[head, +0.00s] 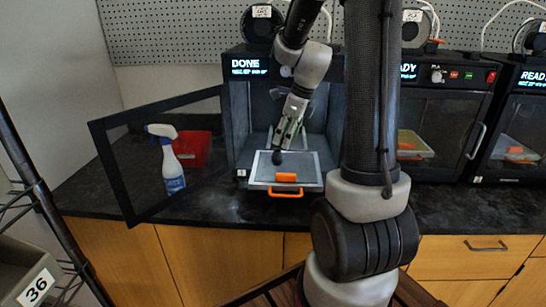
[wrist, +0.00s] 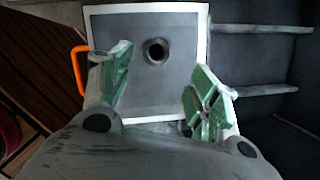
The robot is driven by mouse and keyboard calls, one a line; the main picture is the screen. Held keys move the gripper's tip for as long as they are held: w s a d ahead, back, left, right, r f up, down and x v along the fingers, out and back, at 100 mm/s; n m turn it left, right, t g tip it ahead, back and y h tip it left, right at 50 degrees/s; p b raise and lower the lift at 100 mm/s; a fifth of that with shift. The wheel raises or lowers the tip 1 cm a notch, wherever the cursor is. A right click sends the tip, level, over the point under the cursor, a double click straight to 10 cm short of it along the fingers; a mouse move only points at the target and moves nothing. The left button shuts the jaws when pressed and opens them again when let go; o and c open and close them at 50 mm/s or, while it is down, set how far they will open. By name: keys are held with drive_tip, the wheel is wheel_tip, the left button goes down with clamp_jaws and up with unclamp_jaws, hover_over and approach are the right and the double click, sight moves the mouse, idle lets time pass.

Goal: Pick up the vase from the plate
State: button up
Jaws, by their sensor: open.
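A small dark vase (wrist: 156,51) with a round opening stands on the grey plate (wrist: 180,102) in the wrist view. It also shows as a small dark shape (head: 277,157) on the plate (head: 257,168) in the head view. The plate has a pale rim and an orange handle (head: 287,193) at its front. My gripper (wrist: 160,62) is open, with its green-padded fingers apart and nothing held. In the wrist picture the vase appears between and slightly beyond the fingertips. In the head view my gripper (head: 286,141) is just above the vase.
The plate sticks out of an open printer (head: 240,110) marked DONE. Its door (head: 110,172) is swung open to the left. A spray bottle (head: 168,160) and a red bin (head: 192,149) stand on the dark counter (head: 225,205). Another printer (head: 450,115) is at right.

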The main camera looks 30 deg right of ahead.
sight(278, 151)
drive_tip(key=shift+m, duration=0.5)
drive_tip(key=x, duration=0.8)
drive_tip(key=shift+a+r, duration=0.1)
drive_tip(key=shift+a, duration=0.25)
drive_tip(key=c, duration=0.8)
